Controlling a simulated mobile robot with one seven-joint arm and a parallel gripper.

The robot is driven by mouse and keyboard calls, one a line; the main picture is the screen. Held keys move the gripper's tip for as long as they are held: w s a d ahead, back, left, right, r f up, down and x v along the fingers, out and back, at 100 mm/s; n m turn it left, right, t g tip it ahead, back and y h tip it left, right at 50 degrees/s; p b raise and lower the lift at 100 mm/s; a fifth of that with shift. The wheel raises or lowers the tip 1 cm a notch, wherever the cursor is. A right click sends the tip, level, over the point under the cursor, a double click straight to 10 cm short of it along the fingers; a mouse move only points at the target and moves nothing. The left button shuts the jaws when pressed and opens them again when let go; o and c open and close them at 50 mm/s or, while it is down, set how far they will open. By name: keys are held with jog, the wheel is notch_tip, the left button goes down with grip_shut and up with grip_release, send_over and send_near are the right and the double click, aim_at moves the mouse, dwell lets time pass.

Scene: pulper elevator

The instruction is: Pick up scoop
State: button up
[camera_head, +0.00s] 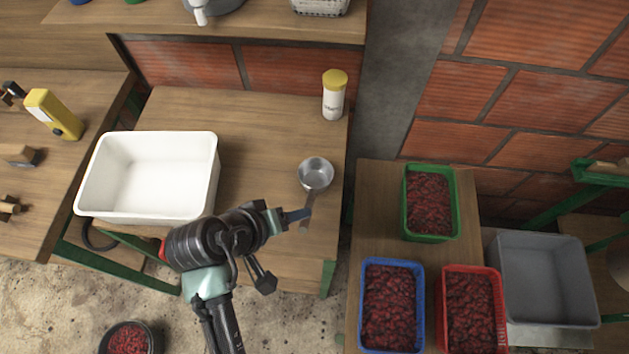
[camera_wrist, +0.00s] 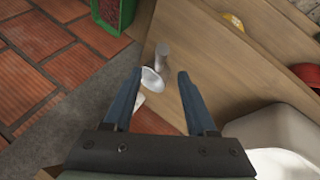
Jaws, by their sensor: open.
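The metal scoop (camera_head: 316,174) lies on the wooden table near its right edge, bowl toward the back and handle toward the front. My gripper (camera_head: 303,215) is at the handle end in the head view; whether it touches the handle cannot be told. In the wrist view, the two blue fingers of my gripper (camera_wrist: 158,74) are spread apart. Nothing is clamped.
A white bin (camera_head: 150,215) stands left on the table (camera_head: 255,130). A white bottle with a yellow lid (camera_head: 334,96) stands behind the scoop. Green (camera_head: 457,205), blue (camera_head: 422,300) and red (camera_head: 501,300) crates of berries and a grey bin (camera_head: 545,255) are on the right.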

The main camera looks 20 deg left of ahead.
aim_at(311, 196)
jog(key=shift+x, duration=3.9)
grip_shut()
